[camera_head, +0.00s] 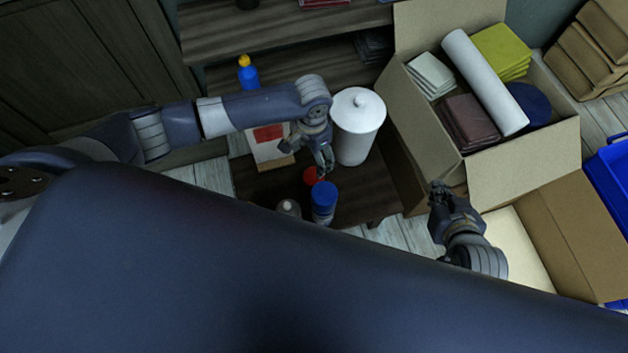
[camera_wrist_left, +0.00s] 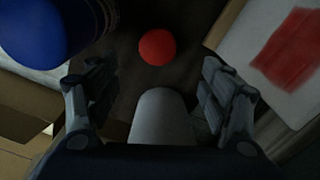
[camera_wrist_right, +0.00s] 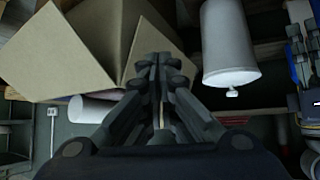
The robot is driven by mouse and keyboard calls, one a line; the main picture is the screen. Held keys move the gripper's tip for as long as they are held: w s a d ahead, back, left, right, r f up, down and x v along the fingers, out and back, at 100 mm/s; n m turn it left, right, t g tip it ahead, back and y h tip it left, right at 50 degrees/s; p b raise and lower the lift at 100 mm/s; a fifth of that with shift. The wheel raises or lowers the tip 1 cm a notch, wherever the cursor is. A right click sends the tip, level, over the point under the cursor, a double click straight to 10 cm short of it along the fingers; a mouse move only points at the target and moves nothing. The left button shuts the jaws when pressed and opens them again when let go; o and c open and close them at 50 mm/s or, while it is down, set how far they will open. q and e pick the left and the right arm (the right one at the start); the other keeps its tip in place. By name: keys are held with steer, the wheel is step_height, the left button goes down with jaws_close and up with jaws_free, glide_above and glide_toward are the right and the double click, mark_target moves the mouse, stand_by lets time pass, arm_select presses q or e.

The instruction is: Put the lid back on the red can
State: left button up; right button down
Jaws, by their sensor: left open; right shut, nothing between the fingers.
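A small round red object (camera_head: 312,176) is on the low dark table, partly hidden by my left gripper (camera_head: 325,168). It shows as a red disc (camera_wrist_left: 157,47) in the left wrist view. I cannot tell whether it is the can or a lid. My left gripper is open above and beside it, with the fingers apart. A pale rounded shape (camera_wrist_left: 162,118) shows between the fingers; I cannot tell what it is. A white lidded canister (camera_head: 357,135) stands right of the gripper. My right gripper (camera_head: 437,190) is shut and empty, away from the table.
A blue-topped container (camera_head: 323,198) and a small grey-topped bottle (camera_head: 289,207) stand at the table's near edge. A white packet with a red label (camera_head: 268,148) stands behind my left gripper. An open cardboard box (camera_head: 540,150) with goods is at the right.

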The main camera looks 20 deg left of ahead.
mark_target(313, 175)
arm_select(q)
step_height(313, 175, down, 3)
steer(key=shift+f+b, duration=0.1)
steer(key=shift+b, duration=1)
arm_select(e)
step_height(313, 175, up, 8)
steer(key=w+t+y, duration=0.1)
steer(key=t, duration=0.2)
steer(key=shift+w+a+r, duration=0.25)
steer(key=shift+w+a, duration=0.1)
steer(key=shift+a, duration=0.1)
arm_select(q)
steer(key=shift+f, duration=0.15)
step_height(313, 175, down, 5)
steer(key=shift+r+b, duration=0.1)
steer(key=shift+b, duration=1)
arm_select(e)
step_height(313, 175, up, 11)
steer(key=w+a+t+y, duration=0.2)
steer(key=t, duration=0.4)
steer(key=shift+w+a, duration=0.15)
steer(key=shift+w, duration=0.25)
arm_select(q)
steer(key=shift+f, duration=0.2)
